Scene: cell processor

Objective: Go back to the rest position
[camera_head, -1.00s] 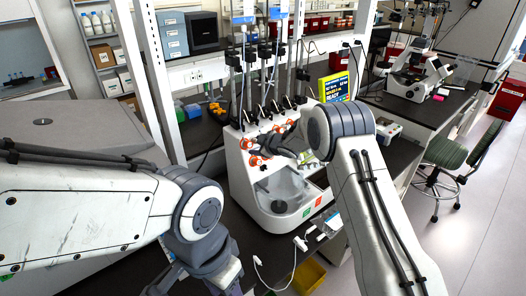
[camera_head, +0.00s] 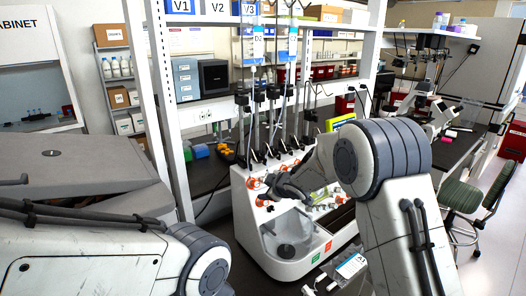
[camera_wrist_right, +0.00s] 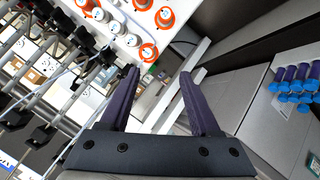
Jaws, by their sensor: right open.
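My right arm comes in from the right in the head view and reaches over the front of the white cell processor (camera_head: 283,262). My right gripper (camera_head: 275,188) is beside the processor's orange-ringed knobs. In the right wrist view its two dark purple fingers (camera_wrist_right: 163,72) are spread apart with nothing between them. The orange knobs (camera_wrist_right: 148,51) lie beyond the fingertips, apart from them. My left arm comes in low at the left of the head view. Its gripper is outside the picture.
A grey cabinet top (camera_head: 70,180) is at the left. Upright shelf posts (camera_head: 165,110) stand behind the processor. A green stool (camera_head: 462,205) stands on the open floor at the right. Blue-capped tubes (camera_wrist_right: 292,85) show at the right of the wrist view.

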